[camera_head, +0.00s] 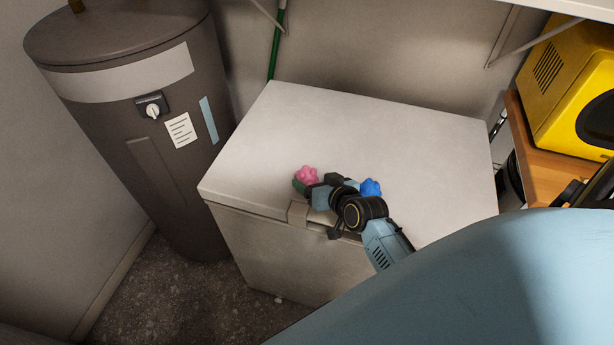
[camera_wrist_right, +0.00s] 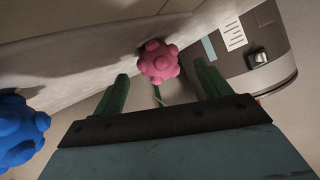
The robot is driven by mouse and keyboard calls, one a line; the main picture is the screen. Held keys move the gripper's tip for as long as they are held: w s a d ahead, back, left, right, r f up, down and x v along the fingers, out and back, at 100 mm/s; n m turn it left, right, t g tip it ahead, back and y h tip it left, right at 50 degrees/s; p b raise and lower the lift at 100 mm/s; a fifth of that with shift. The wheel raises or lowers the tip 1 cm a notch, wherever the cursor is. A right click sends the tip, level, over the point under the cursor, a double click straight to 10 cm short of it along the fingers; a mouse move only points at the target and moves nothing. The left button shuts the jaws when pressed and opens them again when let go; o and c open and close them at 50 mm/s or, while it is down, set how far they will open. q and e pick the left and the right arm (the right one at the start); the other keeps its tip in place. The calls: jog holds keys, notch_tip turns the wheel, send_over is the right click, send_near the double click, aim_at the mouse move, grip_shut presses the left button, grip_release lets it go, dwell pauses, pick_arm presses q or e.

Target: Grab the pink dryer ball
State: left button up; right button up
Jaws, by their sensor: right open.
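The pink dryer ball (camera_head: 307,175) is a knobbly ball on the top of the white chest (camera_head: 340,120), near its front edge. My right gripper (camera_head: 300,184) is at the ball, its fingers pointing left toward it. In the right wrist view the pink ball (camera_wrist_right: 158,62) shows just ahead of and between the two green fingertips (camera_wrist_right: 163,76), which are spread open. I cannot tell whether a finger touches it. A blue knobbly ball (camera_head: 370,187) lies right of the gripper on the chest; it also shows in the wrist view (camera_wrist_right: 20,130). My left gripper is out of view.
A dark cylindrical tank (camera_head: 130,110) stands left of the chest. A latch (camera_head: 299,213) sits at the chest's front edge. A yellow appliance (camera_head: 570,85) stands on a wooden shelf (camera_head: 540,160) at right. The back of the chest top is clear.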

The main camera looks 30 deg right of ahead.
aim_at(312, 179)
jog(key=shift+x, duration=1.6)
jog(key=shift+d+r, duration=0.1)
jog(key=c, duration=1.1)
